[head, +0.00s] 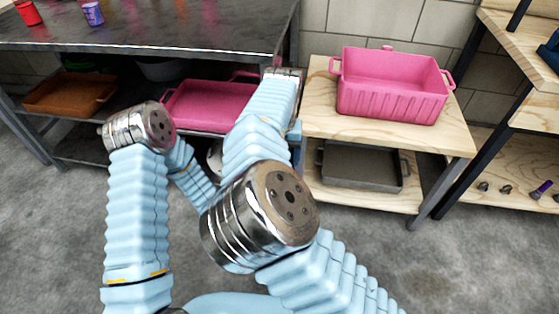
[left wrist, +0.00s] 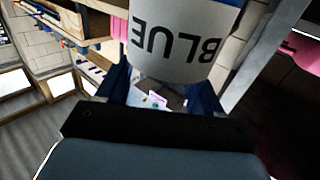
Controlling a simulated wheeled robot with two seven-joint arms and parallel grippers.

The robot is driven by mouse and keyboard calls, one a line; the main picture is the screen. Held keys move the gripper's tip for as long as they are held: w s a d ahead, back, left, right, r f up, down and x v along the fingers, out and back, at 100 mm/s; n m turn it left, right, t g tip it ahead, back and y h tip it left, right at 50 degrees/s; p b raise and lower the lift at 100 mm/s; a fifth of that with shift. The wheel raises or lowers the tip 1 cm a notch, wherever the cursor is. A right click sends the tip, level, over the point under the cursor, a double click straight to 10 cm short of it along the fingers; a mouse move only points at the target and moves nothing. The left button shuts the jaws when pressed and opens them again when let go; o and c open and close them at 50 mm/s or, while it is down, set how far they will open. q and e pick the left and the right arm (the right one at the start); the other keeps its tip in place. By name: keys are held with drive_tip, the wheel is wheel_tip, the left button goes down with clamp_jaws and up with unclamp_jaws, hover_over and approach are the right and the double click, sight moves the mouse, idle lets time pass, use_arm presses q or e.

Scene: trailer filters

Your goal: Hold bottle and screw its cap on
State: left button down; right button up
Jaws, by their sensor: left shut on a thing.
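In the left wrist view, a white bottle or can (left wrist: 175,52) with upside-down black lettering "BLUE" and a blue band fills the upper middle. My left gripper (left wrist: 162,84) is shut on it, with one dark blue finger on each side. Its upper end is out of frame. In the head view, the left gripper is hidden behind my right arm, and only a small whitish part shows beside that arm. My right gripper cannot be made out in either view. I cannot identify a cap in either view.
A dark metal table (head: 150,25) at the back left holds a red container (head: 27,12) and a purple one (head: 93,13). A pink crate (head: 390,100) stands on a wooden shelf unit (head: 320,120). A pink tray (head: 205,112) and an orange tray (head: 70,92) lie lower. Grey floor is clear at right.

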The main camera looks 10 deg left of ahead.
drive_tip(key=shift+r, duration=0.9)
drive_tip(key=shift+c, duration=0.4)
